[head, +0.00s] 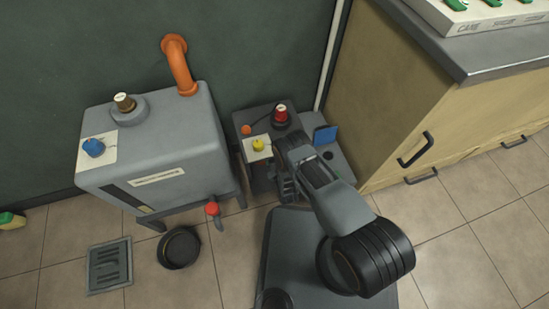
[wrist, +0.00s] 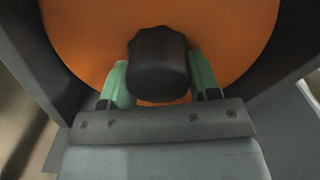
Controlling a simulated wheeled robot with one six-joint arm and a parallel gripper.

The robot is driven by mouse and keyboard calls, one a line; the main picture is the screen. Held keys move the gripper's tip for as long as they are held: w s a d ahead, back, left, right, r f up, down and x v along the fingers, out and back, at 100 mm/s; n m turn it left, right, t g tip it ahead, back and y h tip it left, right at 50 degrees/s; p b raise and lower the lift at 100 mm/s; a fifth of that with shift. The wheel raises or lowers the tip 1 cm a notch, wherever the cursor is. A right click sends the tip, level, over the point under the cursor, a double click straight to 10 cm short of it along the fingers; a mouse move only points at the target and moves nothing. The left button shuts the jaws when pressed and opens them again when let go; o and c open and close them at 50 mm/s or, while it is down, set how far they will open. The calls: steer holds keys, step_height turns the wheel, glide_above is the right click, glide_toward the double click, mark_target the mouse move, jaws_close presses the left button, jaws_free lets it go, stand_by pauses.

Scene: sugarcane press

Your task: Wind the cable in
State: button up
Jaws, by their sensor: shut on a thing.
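In the wrist view a large orange disc (wrist: 80,40), which looks like the cable reel, fills the upper part. A black knob (wrist: 158,55) stands out from its lower face. My gripper (wrist: 162,82), with green fingers, is shut on this knob, one finger on each side. In the head view my gripper (head: 286,186) is low at the front of the small grey machine (head: 258,177). The reel and knob are hidden there behind my arm. No cable can be made out in either view.
The small machine carries a red knob (head: 281,114) and a yellow button (head: 258,144) on top. A large grey machine (head: 165,150) stands to its left, a wooden cabinet (head: 440,125) to its right. A black bowl (head: 180,247) and a floor drain (head: 109,266) are at left.

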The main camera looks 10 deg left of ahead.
steer(key=shift+a+m, duration=0.15)
steer(key=shift+m, duration=1.35)
steer(key=o, duration=1.3)
